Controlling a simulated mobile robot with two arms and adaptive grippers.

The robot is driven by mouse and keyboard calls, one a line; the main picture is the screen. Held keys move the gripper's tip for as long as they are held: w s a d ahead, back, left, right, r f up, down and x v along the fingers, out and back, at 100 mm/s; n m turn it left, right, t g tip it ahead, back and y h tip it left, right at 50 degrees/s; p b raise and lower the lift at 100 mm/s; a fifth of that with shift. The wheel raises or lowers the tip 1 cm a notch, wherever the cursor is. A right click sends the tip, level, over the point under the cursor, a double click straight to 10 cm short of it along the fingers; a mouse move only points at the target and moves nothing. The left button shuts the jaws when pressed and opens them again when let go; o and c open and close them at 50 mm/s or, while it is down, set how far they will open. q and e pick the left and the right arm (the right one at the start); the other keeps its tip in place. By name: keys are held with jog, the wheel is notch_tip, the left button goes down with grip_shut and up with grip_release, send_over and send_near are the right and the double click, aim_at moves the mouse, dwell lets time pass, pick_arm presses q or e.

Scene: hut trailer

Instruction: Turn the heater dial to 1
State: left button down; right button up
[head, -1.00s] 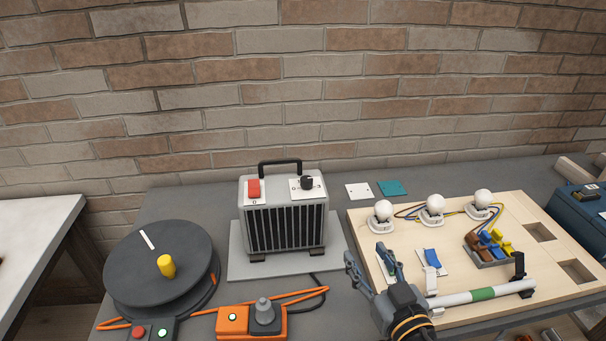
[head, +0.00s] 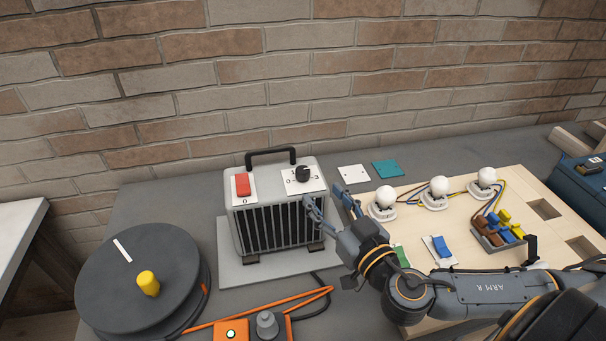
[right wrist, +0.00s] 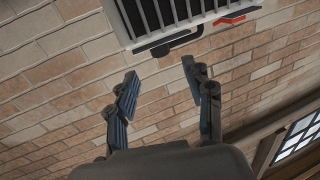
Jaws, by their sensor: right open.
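The heater (head: 276,215) is a grey box with a black front grille and a top handle. Its black dial (head: 303,174) sits on a white plate at the top right, with 0 at its left and 3 at its right. Where the dial points is too small to tell. A red switch (head: 243,185) is at the top left. My right gripper (head: 327,199) is open and empty, in front of the heater's right side, below the dial. In the right wrist view its fingers (right wrist: 160,72) are apart, with the heater grille (right wrist: 170,10) beyond. My left gripper is not in view.
A board with several bulbs (head: 439,187) and a blue switch (head: 440,247) lies to the right under my right arm. A cable reel (head: 115,275) with a yellow knob and an orange box (head: 231,330) are at the front left. Two small cards lie behind.

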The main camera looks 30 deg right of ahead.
aim_at(306, 174)
jog(key=w, duration=0.2)
jog(key=w+p, duration=0.1)
jog(key=w, duration=0.1)
jog(key=w+p, duration=0.1)
jog(key=shift+w+r, duration=0.3)
jog(key=shift+w, duration=0.1)
jog(key=shift+w+f+p, duration=0.1)
jog(key=shift+w+p, duration=0.45)
jog(key=shift+w, duration=0.65)
jog(key=shift+w+f, duration=0.15)
jog(key=shift+w, duration=0.45)
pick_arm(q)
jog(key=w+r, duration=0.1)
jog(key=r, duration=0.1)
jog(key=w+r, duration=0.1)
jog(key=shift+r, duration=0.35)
pick_arm(e)
jog(key=shift+w+a, duration=0.1)
grip_shut()
